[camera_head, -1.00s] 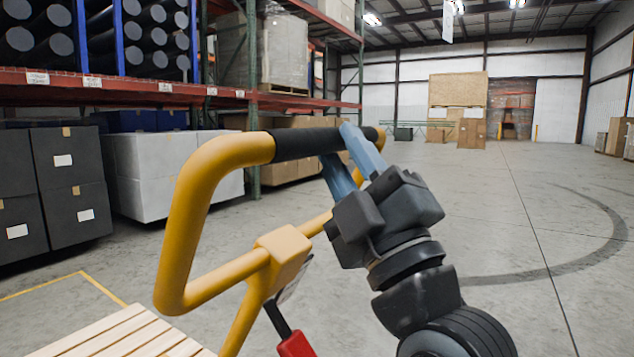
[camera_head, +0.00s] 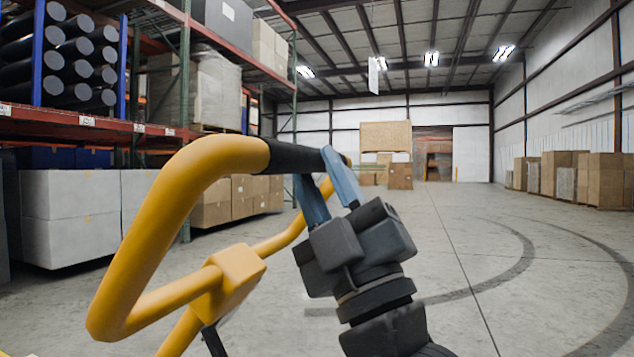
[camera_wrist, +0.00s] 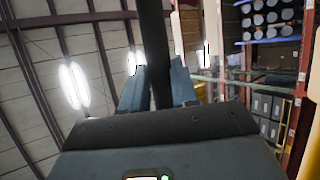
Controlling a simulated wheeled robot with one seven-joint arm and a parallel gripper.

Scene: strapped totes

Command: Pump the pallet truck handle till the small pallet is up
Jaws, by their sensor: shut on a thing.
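The pallet truck handle (camera_head: 195,185) is a yellow tube loop with a black grip (camera_head: 296,158) along its top bar. It stands large in the left and middle of the head view. My gripper (camera_head: 325,170) has its blue fingers shut around the black grip, near its right end. In the wrist view the black grip (camera_wrist: 155,50) runs upright between the two blue fingers (camera_wrist: 157,85). The small pallet is not in view now, and the foot of the handle is cut off by the lower frame edge.
Racks (camera_head: 186,110) with black rolls and wrapped goods line the left, with white boxes (camera_head: 75,215) below. Cartons (camera_head: 590,178) stand along the right wall. The concrete floor (camera_head: 480,260) to the right and ahead is clear, with curved tyre marks.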

